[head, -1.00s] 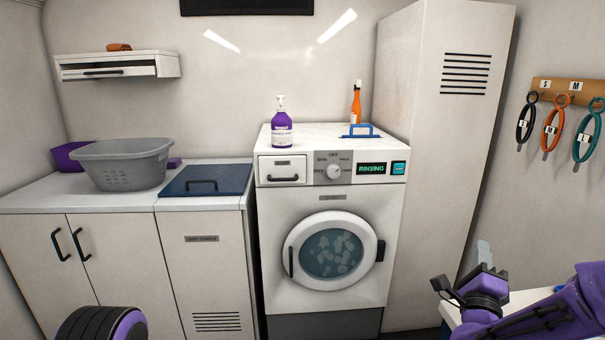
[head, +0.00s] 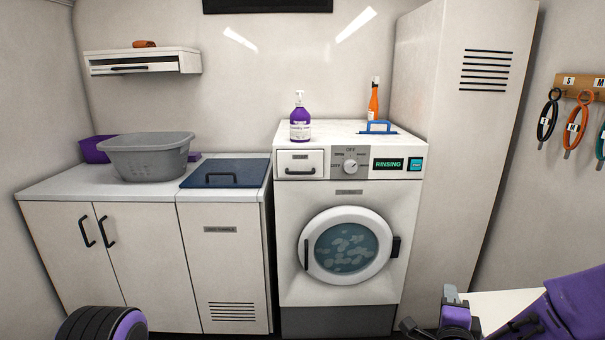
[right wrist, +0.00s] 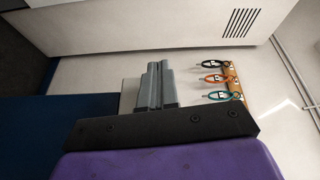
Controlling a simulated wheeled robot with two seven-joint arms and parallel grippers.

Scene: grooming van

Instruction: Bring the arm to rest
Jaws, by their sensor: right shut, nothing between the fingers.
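My right arm comes in at the lower right of the head view. Its gripper (head: 450,293) is low in the picture, right of the washing machine and in front of the tall cabinet. In the right wrist view the grey fingers (right wrist: 155,86) lie together with nothing between them. A black and purple rounded part of my left arm shows at the bottom left of the head view; the left gripper is out of sight.
The washing machine (head: 350,200) reads RINSING, its door shut. A counter with a grey basket (head: 147,157) stands left. A white surface (head: 500,305) lies beside my right arm. Looped straps (head: 548,118) hang on the right wall.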

